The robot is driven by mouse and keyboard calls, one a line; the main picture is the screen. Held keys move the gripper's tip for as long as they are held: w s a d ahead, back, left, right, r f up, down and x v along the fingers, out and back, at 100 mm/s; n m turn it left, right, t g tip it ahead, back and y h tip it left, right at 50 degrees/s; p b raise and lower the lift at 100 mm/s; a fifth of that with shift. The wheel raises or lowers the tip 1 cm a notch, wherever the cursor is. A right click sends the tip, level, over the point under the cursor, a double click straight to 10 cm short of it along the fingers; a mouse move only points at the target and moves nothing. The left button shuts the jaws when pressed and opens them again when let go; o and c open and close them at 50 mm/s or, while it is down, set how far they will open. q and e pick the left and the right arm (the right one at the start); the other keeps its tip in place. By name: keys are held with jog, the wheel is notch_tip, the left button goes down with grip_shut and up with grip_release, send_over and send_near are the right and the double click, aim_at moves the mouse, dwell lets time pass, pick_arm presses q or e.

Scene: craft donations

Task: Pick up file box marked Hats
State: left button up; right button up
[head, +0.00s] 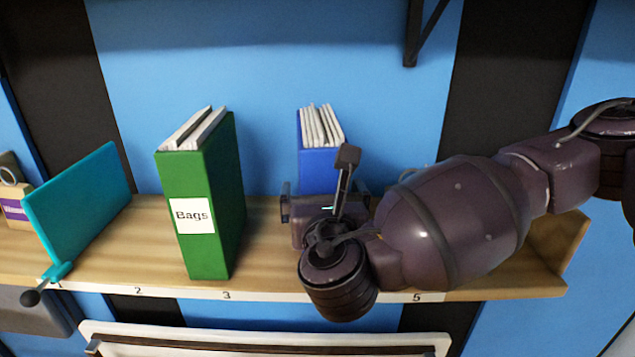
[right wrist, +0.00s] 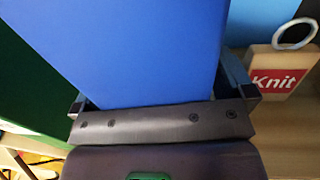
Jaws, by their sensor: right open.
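A blue file box (head: 317,165) with white papers in its top stands upright on the wooden shelf. Its front label is hidden behind my right gripper and arm, so I cannot read whether it says Hats. My right gripper (head: 325,198) is open in front of this box. In the right wrist view the blue box (right wrist: 130,45) fills the space between the two fingers of the gripper (right wrist: 163,98), one finger at each side of it. I cannot tell whether the fingers touch it. My left gripper is not in view.
A green file box marked Bags (head: 215,250) stands to the left on the shelf (head: 130,250). A teal divider (head: 85,205) stands farther left. A block marked Knit (right wrist: 283,72) with a ring is right of the blue box. A bracket (head: 425,30) hangs above.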

jog(key=shift+s, duration=0.2)
jog(key=shift+c, duration=0.8)
jog(key=c, duration=1.2)
jog(key=shift+w+r, duration=0.1)
